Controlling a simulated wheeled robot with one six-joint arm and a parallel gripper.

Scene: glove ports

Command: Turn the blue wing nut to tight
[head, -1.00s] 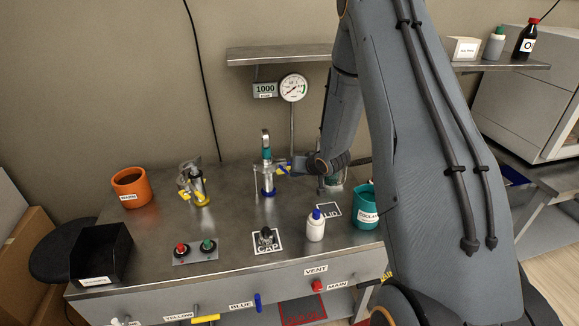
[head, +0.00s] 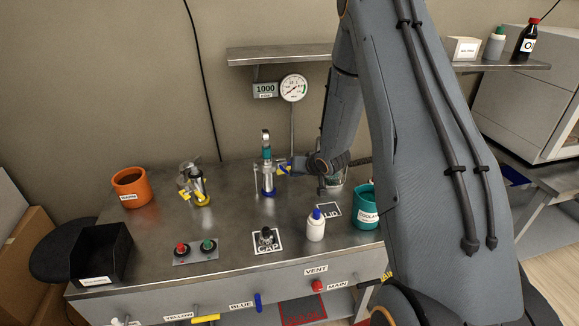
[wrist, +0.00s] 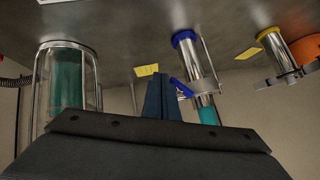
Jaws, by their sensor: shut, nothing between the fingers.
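In the head view this cylinder (head: 268,181) stands upright at the middle of the bench with a teal upper part. My gripper (wrist: 161,80) is shut and empty, its fingertips just left of the wing nut in the wrist view. Whether they touch it I cannot tell. In the head view my gripper (head: 287,168) is at the cylinder's right side, too small to show the nut's angle clearly.
A similar cylinder with yellow fittings (head: 199,190) stands to the left, beyond it an orange pot (head: 130,187). A teal coolant cup (head: 366,207) and a white bottle (head: 316,226) stand at the right.

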